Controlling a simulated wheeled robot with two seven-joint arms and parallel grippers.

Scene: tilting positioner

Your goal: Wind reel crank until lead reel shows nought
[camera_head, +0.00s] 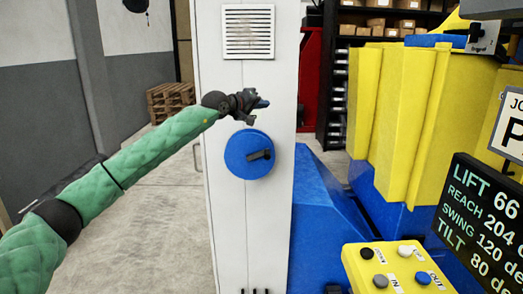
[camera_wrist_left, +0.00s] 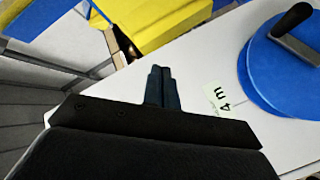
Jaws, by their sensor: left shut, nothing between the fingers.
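The lead reel (camera_head: 241,161) is a blue disc on the front of a white cabinet. Its crank (camera_head: 260,155) has a dark handle, right of the reel's middle in the head view. In the left wrist view the reel (camera_wrist_left: 262,78) is at the right, with the black crank handle (camera_wrist_left: 292,19) on a grey arm. A small label (camera_wrist_left: 222,100) beside the reel reads "4 m". My left gripper (camera_head: 262,103) is above the reel in the head view, apart from the crank. Its fingers (camera_wrist_left: 161,85) are together and empty. My right gripper is not in view.
The white cabinet (camera_head: 225,222) has a vent at its top. A yellow control box (camera_head: 397,272) with several buttons stands at lower right, by a dark display (camera_head: 480,225) reading LIFT 66, REACH 204, SWING 120, TILT 80. Large yellow and blue machinery (camera_head: 395,115) fills the right.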

